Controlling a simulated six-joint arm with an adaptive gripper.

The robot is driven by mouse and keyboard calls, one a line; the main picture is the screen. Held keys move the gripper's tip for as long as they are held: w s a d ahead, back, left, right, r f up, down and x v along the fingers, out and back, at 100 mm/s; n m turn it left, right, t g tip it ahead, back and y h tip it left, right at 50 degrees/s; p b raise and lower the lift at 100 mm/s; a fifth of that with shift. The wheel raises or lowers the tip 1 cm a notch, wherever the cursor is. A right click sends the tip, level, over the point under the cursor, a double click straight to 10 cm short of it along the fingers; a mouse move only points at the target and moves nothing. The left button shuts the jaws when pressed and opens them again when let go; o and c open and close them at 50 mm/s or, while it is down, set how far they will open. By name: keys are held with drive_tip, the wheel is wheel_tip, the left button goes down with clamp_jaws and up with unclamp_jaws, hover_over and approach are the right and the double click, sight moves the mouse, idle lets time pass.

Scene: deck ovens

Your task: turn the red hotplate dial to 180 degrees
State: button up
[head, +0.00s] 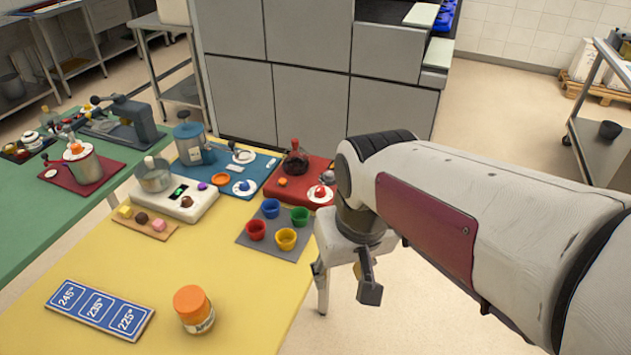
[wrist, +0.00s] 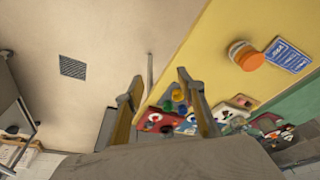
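A red board (head: 306,168) lies at the far right corner of the yellow table, with a dark round flask (head: 295,158) on it. A white round dial with a red knob (head: 320,192) sits at its front right. Its markings are too small to read. The red board also shows in the wrist view (wrist: 146,122), far off between the fingers. My gripper (head: 345,282) is open and empty, beside the table's right edge, nearer the camera than the dial and apart from it. The wrist view shows its two fingers (wrist: 160,78) spread.
A grey mat (head: 246,240) with red, blue, yellow and green cups lies in front of the red board. A blue board (head: 222,165), a white hotplate (head: 172,207), an orange-lidded jar (head: 194,310) and a blue number card (head: 98,309) share the table. Open floor lies to the right.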

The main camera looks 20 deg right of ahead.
drive_tip(key=w+d+f, duration=0.2)
drive_tip(key=w, duration=0.4)
drive_tip(key=w+d+f, duration=0.2)
drive_tip(key=w, duration=0.4)
drive_tip(key=n+t, duration=0.1)
drive_tip(key=t, duration=0.1)
approach(321, 189)
drive_tip(key=shift+w+f, duration=0.25)
drive_tip(key=shift+w, duration=0.05)
drive_tip(key=shift+x, duration=3.9)
drive_tip(key=shift+s, duration=0.15)
drive_tip(key=shift+c, duration=0.4)
